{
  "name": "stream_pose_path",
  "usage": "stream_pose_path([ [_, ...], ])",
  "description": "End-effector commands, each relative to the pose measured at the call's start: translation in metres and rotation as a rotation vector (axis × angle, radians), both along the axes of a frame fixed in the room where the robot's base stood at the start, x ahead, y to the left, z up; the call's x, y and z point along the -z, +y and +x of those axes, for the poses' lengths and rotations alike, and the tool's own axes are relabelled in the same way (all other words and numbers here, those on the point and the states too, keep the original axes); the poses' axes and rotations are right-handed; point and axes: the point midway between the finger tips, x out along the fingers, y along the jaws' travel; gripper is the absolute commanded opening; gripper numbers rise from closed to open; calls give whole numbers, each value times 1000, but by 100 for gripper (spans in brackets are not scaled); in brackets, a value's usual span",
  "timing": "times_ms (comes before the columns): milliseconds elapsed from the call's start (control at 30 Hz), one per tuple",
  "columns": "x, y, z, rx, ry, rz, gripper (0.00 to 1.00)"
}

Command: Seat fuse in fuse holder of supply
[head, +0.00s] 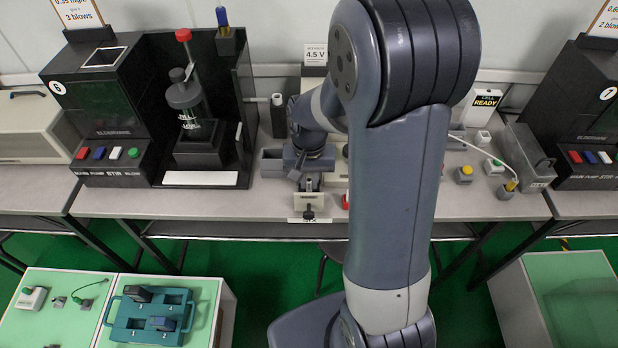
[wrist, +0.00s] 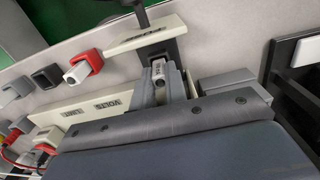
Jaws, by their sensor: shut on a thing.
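In the head view my gripper (head: 309,178) is low over the bench front, behind the fuse holder. The fuse holder's cream plate (wrist: 152,36), marked FUSE, is just beyond the fingertips, with a dark knob above it; the plate also shows in the head view (head: 309,202). I cannot tell whether the fuse touches the holder. The supply (wrist: 110,107), cream with VOLTS and AMPS labels, is partly hidden by my wrist.
A red-and-white block (wrist: 85,68) and a dark block (wrist: 47,77) stand left of the holder in the wrist view. A black tester (head: 110,165) stands left on the bench (head: 250,203). A green-topped cart with a teal tray (head: 120,332) stands at lower left.

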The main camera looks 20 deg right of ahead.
Motion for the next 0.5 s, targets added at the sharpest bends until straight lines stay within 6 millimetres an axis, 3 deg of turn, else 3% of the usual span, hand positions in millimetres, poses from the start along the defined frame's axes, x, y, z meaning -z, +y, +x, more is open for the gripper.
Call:
stream_pose_path([
  [100, 4, 0, 0, 0, 0, 0, 0],
  [133, 4, 0, 0, 0, 0, 0, 14],
  [367, 3, 0, 0, 0, 0, 0, 33],
  [500, 3, 0, 0, 0, 0, 0, 35],
])
